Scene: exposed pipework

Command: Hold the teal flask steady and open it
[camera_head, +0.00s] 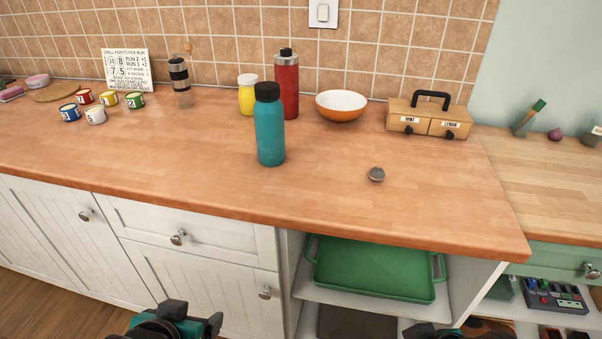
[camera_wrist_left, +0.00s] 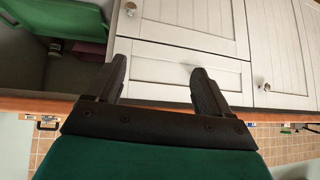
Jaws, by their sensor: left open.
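The teal flask (camera_head: 269,130) stands upright on the wooden counter with its black cap (camera_head: 267,91) on. Nothing touches it. My left gripper (camera_head: 190,312) shows at the bottom edge of the head view, below and in front of the counter, well away from the flask. In the left wrist view its two dark fingers (camera_wrist_left: 160,82) are apart with nothing between them, facing white cabinet fronts. A dark part of my right gripper (camera_head: 440,331) shows at the bottom edge of the head view; its fingers are mostly cut off.
A red bottle (camera_head: 286,92), a yellow jar (camera_head: 247,97) and an orange bowl (camera_head: 341,107) stand behind the flask. A small grey knob-like object (camera_head: 376,174) lies to its right. A wooden box (camera_head: 430,119) stands further right.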

